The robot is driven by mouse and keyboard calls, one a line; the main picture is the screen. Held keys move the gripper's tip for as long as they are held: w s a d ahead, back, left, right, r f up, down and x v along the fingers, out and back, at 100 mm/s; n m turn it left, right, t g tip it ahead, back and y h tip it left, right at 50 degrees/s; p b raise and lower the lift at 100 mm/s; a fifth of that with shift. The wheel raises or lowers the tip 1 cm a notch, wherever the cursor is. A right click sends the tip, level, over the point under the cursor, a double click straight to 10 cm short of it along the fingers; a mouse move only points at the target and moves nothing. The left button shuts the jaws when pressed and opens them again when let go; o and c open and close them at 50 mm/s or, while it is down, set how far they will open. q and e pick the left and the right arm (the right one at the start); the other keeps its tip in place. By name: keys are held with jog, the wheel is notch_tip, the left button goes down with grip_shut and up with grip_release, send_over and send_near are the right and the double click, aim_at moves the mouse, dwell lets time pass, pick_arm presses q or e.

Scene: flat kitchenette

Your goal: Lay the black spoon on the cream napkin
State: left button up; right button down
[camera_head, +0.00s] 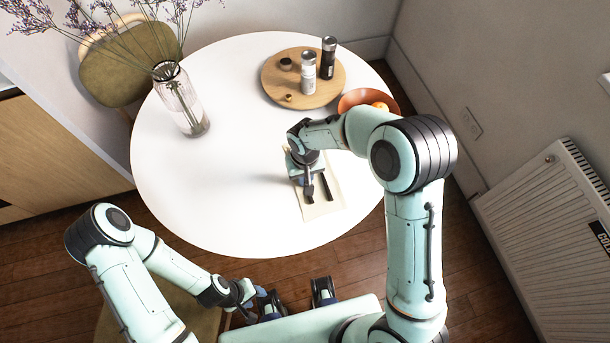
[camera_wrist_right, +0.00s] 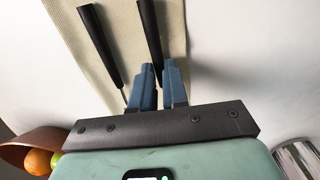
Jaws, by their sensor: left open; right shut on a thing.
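The cream napkin (camera_head: 318,210) lies on the near right part of the white round table. My right gripper (camera_head: 305,180) is over it, pointing down, its blue fingers (camera_wrist_right: 159,90) shut on the narrow neck of the black spoon (camera_wrist_right: 149,40). The spoon's handle (camera_head: 309,193) sticks out toward the table's near edge, over the napkin. Its bowl is hidden by the gripper. I cannot tell whether the spoon touches the cloth. My left gripper (camera_head: 266,302) is open and empty, off the table's near edge.
A second black-handled utensil (camera_wrist_right: 95,42) lies on the napkin beside the spoon; its far end is hidden. A wooden tray (camera_head: 270,83) with shakers (camera_head: 327,58) and an orange fruit bowl (camera_head: 354,98) stand behind. A glass vase (camera_head: 180,100) stands at left. The table's left and middle are clear.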

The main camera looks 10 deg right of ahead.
jog(key=shift+s+f+b, duration=0.15)
jog(key=shift+f+b, duration=0.15)
jog(key=shift+f, duration=0.25)
jog(key=c, duration=1.1)
grip_release()
jog(key=shift+s+f, duration=0.1)
jog(key=shift+c, duration=0.2)
jog(key=shift+r+p, duration=0.4)
jog(key=shift+r, duration=0.05)
notch_tip(320, 180, up, 13)
jog(key=p, duration=0.1)
jog(key=shift+w+f, duration=0.15)
jog(key=shift+w, duration=0.05)
